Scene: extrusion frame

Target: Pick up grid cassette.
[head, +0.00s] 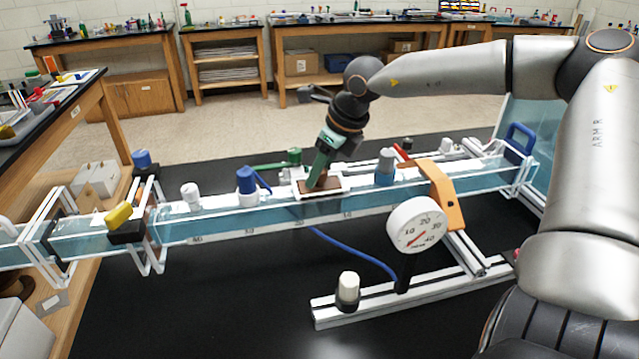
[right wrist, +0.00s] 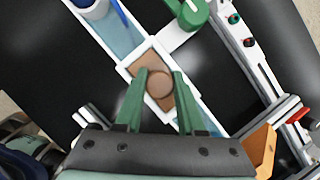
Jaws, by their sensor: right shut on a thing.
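The grid cassette appears to be the brown plate with a round centre, which shows in the right wrist view (right wrist: 154,67) and sits in a white square frame on the clear channel. In the head view the brown plate (head: 331,187) is partly hidden by my right gripper (head: 317,182). My right gripper also shows in the right wrist view (right wrist: 160,73), with its green fingers pointing down on either side of the round part, shut on it. The cassette looks still seated in the frame; any gap beneath it cannot be told. My left gripper is not in view.
The long clear channel (head: 270,219) spans the black bench. A blue-capped fitting (head: 247,181) and a green fitting (head: 290,158) are near the cassette. A dial gauge (head: 416,225) and orange bracket (head: 437,186) stand to the right. Black bench surface is clear at front left.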

